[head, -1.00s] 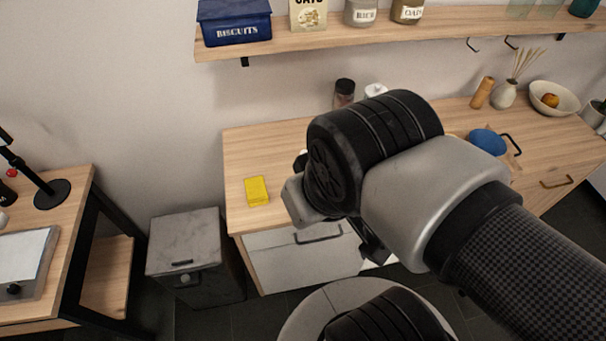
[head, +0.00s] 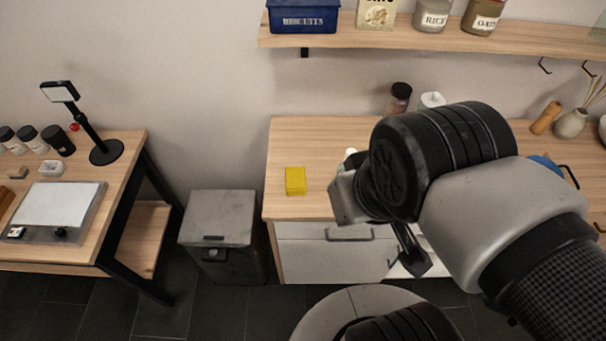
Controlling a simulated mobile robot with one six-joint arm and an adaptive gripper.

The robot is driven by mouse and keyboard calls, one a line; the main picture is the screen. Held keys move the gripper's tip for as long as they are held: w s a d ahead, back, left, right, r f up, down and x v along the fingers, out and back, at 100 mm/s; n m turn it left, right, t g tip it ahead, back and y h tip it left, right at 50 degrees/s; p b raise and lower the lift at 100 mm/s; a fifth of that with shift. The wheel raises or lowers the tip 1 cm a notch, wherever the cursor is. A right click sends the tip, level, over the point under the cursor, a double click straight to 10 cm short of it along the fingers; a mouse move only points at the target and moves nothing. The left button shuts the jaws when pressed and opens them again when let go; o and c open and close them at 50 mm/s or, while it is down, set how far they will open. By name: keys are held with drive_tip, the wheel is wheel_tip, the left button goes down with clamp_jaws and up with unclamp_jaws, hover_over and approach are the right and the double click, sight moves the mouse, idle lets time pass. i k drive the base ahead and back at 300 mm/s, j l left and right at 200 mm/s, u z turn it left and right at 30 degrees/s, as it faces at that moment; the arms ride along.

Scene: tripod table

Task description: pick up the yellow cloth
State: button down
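A small yellow cloth (head: 295,181), folded into a flat block, lies on the left part of the wooden counter (head: 320,135). My arm fills the right half of the head view. One black part of my gripper (head: 413,256) shows below the wrist, in front of the counter's drawers, to the right of the cloth and apart from it. The rest of my gripper is hidden behind my own wrist, so its opening does not show.
A grey bin (head: 220,235) stands left of the counter. Further left is a table (head: 125,175) with a black stand (head: 106,150), jars and a grey device (head: 60,208). A shelf (head: 400,38) with containers hangs above the counter. The counter around the cloth is clear.

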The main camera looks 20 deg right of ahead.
sight(295, 177)
drive_tip(key=i+u, duration=0.2)
drive_tip(key=u, duration=0.15)
drive_tip(key=i+l+u, duration=0.15)
drive_tip(key=u, duration=0.25)
drive_tip(key=i+l+u, duration=0.15)
drive_tip(key=u, duration=0.2)
